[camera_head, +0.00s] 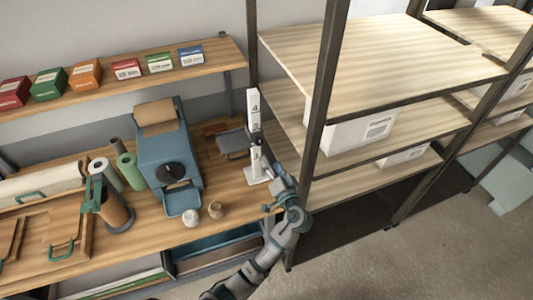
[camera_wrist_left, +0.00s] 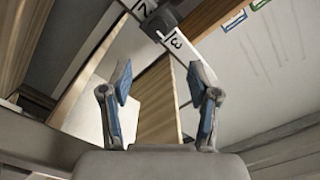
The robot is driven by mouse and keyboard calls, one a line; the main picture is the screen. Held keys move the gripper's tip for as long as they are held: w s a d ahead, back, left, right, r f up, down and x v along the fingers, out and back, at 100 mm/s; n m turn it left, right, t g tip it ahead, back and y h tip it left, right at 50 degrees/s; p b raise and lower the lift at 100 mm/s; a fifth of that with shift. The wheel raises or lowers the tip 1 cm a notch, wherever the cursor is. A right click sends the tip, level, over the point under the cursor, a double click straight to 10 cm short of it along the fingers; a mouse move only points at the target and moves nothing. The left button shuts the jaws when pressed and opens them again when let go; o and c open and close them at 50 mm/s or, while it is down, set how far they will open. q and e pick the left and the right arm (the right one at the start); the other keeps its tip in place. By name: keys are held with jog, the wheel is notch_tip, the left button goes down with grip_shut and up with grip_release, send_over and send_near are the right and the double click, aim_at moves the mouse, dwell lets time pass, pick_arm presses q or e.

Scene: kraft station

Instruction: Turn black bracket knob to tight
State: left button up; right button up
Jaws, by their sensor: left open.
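A white upright post (camera_head: 254,125) with black numbers stands at the right end of the wooden bench. A dark grey bracket (camera_head: 235,143) sticks out to its left, with a dark clamp part on the post. In the left wrist view the numbered post (camera_wrist_left: 178,45) runs slanted beyond the fingers, and the dark bracket part (camera_wrist_left: 160,18) shows at the top edge. I cannot make out the knob clearly. My left gripper (camera_head: 272,189) is low beside the post's right side, apart from the bracket. Its fingers (camera_wrist_left: 163,82) are spread and empty. My right gripper is not in view.
A metal shelving rack (camera_head: 322,100) stands close on the right. A wall shelf (camera_head: 120,77) holds several coloured boxes.

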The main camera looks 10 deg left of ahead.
pick_arm(q)
jog(key=shift+v, duration=1)
jog(key=m+t+h+b, duration=0.3)
jog(key=m+h+b, duration=0.4)
jog(key=m+b, duration=0.5)
send_near(259, 143)
jog(key=shift+m+y, duration=0.4)
jog(key=shift+m, duration=0.2)
jog(key=p+x, duration=0.1)
jog(key=x, duration=0.8)
jog(key=shift+d+f, duration=0.15)
jog(key=shift+d, duration=0.05)
